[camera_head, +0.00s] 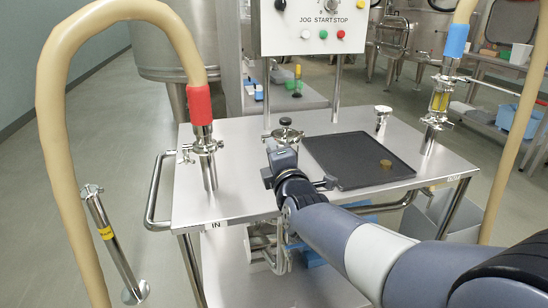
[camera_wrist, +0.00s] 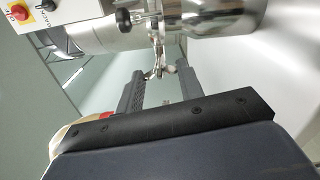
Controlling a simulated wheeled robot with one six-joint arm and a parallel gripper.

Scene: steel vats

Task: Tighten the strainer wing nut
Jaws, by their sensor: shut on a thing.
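In the wrist view, the strainer's shiny steel body (camera_wrist: 215,22) fills the top. A small metal wing nut (camera_wrist: 157,68) on its clamp sits between the two dark fingertips of my gripper (camera_wrist: 160,74). The fingers are shut on this wing nut. The exact contact is small and hard to make out.
The cart top (camera_head: 240,155) carries a black tray (camera_head: 345,160) with a small brass-coloured round piece (camera_head: 385,163). A red-collared hose (camera_head: 200,105) stands left, a blue-collared hose (camera_head: 456,42) right. A control panel (camera_head: 315,25) rises behind. A loose metal pipe (camera_head: 115,245) is at left.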

